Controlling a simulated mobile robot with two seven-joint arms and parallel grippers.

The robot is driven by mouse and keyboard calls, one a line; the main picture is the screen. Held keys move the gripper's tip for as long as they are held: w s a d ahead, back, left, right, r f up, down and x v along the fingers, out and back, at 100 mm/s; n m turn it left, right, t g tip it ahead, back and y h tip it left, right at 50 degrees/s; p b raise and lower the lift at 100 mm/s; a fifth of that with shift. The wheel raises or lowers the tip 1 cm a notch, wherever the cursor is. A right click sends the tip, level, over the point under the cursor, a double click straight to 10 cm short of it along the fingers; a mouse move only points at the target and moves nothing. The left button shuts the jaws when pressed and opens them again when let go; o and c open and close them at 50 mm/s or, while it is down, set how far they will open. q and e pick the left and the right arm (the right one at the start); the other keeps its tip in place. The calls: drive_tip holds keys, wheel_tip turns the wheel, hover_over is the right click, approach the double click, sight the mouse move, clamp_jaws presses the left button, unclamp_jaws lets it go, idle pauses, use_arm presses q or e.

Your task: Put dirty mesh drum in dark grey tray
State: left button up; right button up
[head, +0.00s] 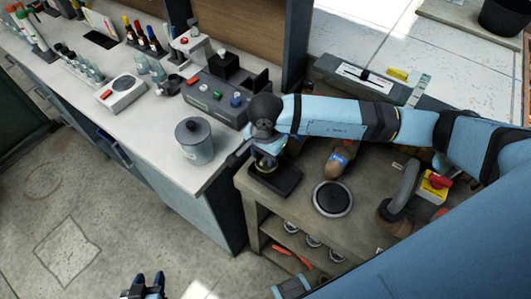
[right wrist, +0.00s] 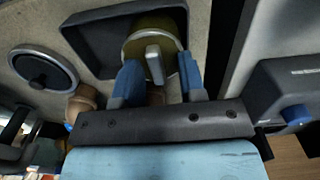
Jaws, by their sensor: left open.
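The mesh drum (right wrist: 136,48) is a round, yellowish-brown body with a grey block-shaped handle (right wrist: 153,62) on top. It sits within the outline of the dark grey tray (right wrist: 92,36); whether its base rests on the tray floor is hidden. In the head view the tray (head: 286,184) is at the left corner of the brown bench, and the drum is mostly covered by my gripper. My right gripper (right wrist: 161,80) is over the drum, its blue fingers apart on either side of the handle, with a gap showing. My left gripper (head: 146,284) is open and empty over the floor at the bottom.
A black disc with a pale rim (head: 333,199) lies right of the tray. Brown pipe fittings (head: 338,162) and a yellow box with a red button (head: 433,186) stand on the bench. A lidded jar (head: 196,142) and a control box (head: 228,95) stand on the white counter alongside.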

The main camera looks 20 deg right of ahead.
drive_tip(key=shift+s+r, duration=0.1)
drive_tip(key=shift+r, duration=0.15)
wheel_tip(320, 180, up, 12)
drive_tip(key=p, duration=0.4)
drive_tip(key=shift+p, duration=0.4)
drive_tip(key=shift+f, duration=0.1)
